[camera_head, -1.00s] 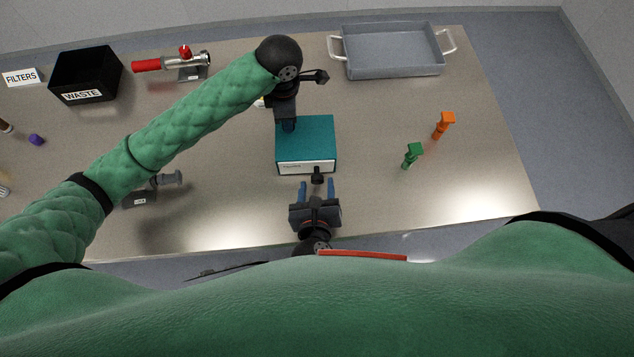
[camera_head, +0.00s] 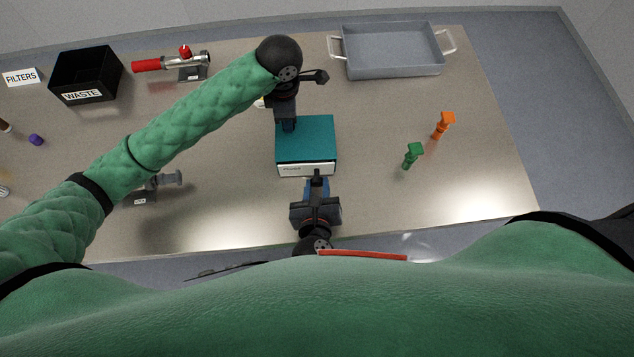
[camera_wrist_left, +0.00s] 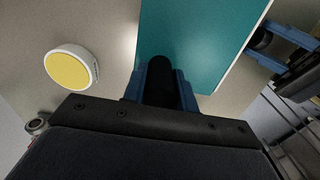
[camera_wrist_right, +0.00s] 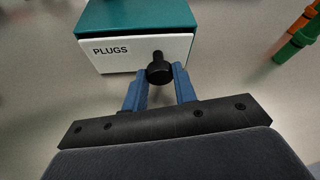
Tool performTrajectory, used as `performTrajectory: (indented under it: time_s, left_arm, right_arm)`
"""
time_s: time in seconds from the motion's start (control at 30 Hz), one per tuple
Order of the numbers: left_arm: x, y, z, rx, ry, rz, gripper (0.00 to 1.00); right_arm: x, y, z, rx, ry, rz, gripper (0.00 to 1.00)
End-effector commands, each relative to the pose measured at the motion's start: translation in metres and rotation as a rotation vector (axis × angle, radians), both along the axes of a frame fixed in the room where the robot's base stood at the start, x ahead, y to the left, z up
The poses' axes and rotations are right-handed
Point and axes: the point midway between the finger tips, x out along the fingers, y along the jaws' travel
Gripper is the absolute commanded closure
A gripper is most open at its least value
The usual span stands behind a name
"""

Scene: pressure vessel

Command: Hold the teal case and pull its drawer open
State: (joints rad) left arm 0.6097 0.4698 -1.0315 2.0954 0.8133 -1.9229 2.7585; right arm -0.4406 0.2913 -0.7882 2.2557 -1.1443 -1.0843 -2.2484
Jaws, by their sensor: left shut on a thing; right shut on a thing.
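The teal case (camera_head: 308,138) stands on the table, its white drawer front (camera_head: 291,170) facing me. In the right wrist view, the front (camera_wrist_right: 128,54) reads PLUGS and has a black knob (camera_wrist_right: 159,70). My right gripper (camera_wrist_right: 159,82) is shut on this knob, one blue finger at each side. My left gripper (camera_head: 288,126) reaches the case from behind. In the left wrist view, my left gripper (camera_wrist_left: 160,88) is shut on a black upright grip (camera_wrist_left: 160,75) at the teal case. A thin dark line shows under the case's top edge; I cannot tell how far the drawer is out.
A green plug (camera_head: 412,156) and an orange plug (camera_head: 443,126) stand right of the case. A grey tray (camera_head: 392,71) is at the back. The black WASTE bin (camera_head: 86,75) is back left. A yellow-topped round thing (camera_wrist_left: 68,70) lies near my left gripper.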

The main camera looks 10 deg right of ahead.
Motion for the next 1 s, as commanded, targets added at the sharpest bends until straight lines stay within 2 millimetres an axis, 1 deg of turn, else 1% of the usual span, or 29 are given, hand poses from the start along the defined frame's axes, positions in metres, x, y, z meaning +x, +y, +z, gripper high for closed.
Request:
performTrajectory:
  time_s: [0.03, 0.3, 0.43, 0.5, 0.6, 0.87, 0.9, 0.97, 1.0]
  left_arm:
    - [0.0, 0.0, 0.0, 0.0, 0.0, 0.001, 1.0]
    - [0.0, 0.0, 0.0, 0.0, 0.0, 0.001, 1.0]
    - [0.0, 0.0, 0.0, 0.0, 0.0, 0.001, 1.0]
    - [0.0, 0.0, 0.0, 0.0, 0.0, 0.001, 1.0]
    - [0.001, 0.0, 0.0, 0.0, -0.001, 0.001, 1.0]
    - [0.001, 0.0, 0.0, 0.0, -0.001, 0.001, 1.0]
    - [0.001, 0.0, 0.0, 0.0, -0.001, 0.001, 1.0]
    - [0.001, 0.0, 0.0, 0.0, -0.001, 0.001, 1.0]
    - [0.001, 0.0, 0.0, 0.0, -0.001, 0.001, 1.0]
  right_arm:
    - [-0.009, 0.001, -0.002, -0.001, 0.005, 0.002, 1.0]
    - [-0.059, 0.003, -0.002, -0.001, 0.004, 0.001, 1.0]
    - [-0.077, 0.005, -0.002, -0.001, 0.004, 0.001, 1.0]
    - [-0.082, 0.005, -0.001, 0.0, 0.004, 0.0, 1.0]
    - [-0.086, 0.005, -0.001, -0.002, 0.002, 0.0, 1.0]
    - [-0.086, 0.005, -0.001, -0.001, 0.001, 0.0, 1.0]
    - [-0.086, 0.005, -0.001, -0.001, 0.001, 0.0, 0.7]
    - [-0.086, 0.005, 0.0, -0.001, 0.001, 0.0, 0.59]
    - [-0.086, 0.005, 0.0, -0.001, 0.001, 0.0, 0.51]
